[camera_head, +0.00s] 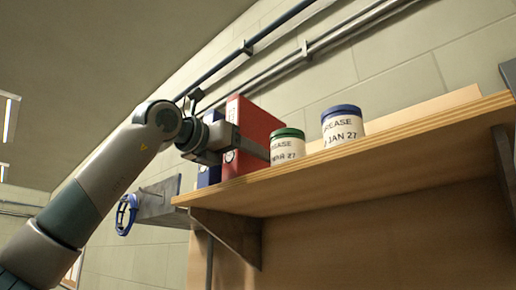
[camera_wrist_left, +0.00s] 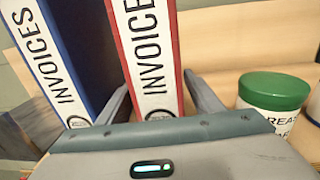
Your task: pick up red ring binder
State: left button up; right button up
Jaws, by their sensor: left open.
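The red ring binder (camera_head: 259,122) stands upright on the wooden shelf. In the left wrist view its white spine label reads INVOICE, with the red cover edge (camera_wrist_left: 177,62) beside it. My left gripper (camera_head: 240,146) is open at the binder's spine. In the left wrist view the fingers of the left gripper (camera_wrist_left: 160,92) lie one on each side of the red binder. Whether either finger touches it, I cannot tell. My right gripper is not in view.
A blue binder (camera_wrist_left: 62,55), labelled INVOICES, stands left of the red one. A green-lidded grease tub (camera_head: 287,147) is close to its right, with a blue-lidded tub (camera_head: 342,125) farther right. The wooden shelf (camera_head: 400,148) has a bracket below.

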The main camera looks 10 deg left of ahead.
aim_at(250, 121)
pick_arm(q)
jog(key=c, duration=1.5)
jog(key=shift+r, duration=0.2)
jog(key=shift+r, duration=0.85)
notch_tip(250, 121, up, 7)
jog(key=shift+p, duration=0.6)
jog(key=shift+r, duration=0.5)
